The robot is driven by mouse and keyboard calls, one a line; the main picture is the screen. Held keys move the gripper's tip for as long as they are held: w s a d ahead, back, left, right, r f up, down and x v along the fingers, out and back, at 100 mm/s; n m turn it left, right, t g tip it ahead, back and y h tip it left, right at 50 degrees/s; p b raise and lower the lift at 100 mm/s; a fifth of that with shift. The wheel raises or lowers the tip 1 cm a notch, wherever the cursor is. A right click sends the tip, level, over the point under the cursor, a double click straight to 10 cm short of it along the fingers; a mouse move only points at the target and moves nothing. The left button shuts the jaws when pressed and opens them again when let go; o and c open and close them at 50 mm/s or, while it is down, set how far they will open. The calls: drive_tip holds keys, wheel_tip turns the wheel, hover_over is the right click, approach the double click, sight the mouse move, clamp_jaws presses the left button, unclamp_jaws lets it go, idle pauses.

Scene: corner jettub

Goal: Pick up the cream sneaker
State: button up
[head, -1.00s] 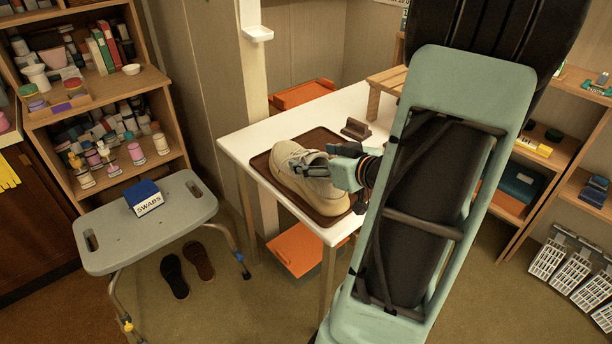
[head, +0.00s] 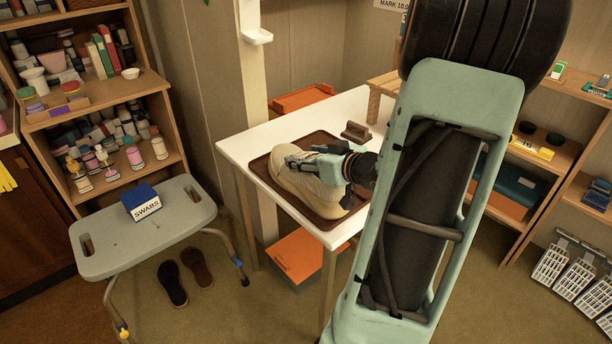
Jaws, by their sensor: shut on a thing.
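The cream sneaker (head: 318,197) is on the dark brown tray (head: 263,168) on the white table (head: 236,144). Its toe end points to the lower right in the head view. My gripper (head: 296,163) is at the sneaker's upper opening and shut on it. My gripper and wrist cover much of the sneaker's top and far side. I cannot tell whether the sole is touching the tray.
A brown block-like item (head: 356,132) stands on the table behind the tray. A grey stool (head: 100,247) with a blue swabs box (head: 142,202) stands left. Dark shoes (head: 172,283) lie on the floor. Shelves (head: 150,84) stand at the left and right.

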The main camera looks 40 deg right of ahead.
clamp_jaws()
drive_tip(key=shift+r, duration=0.15)
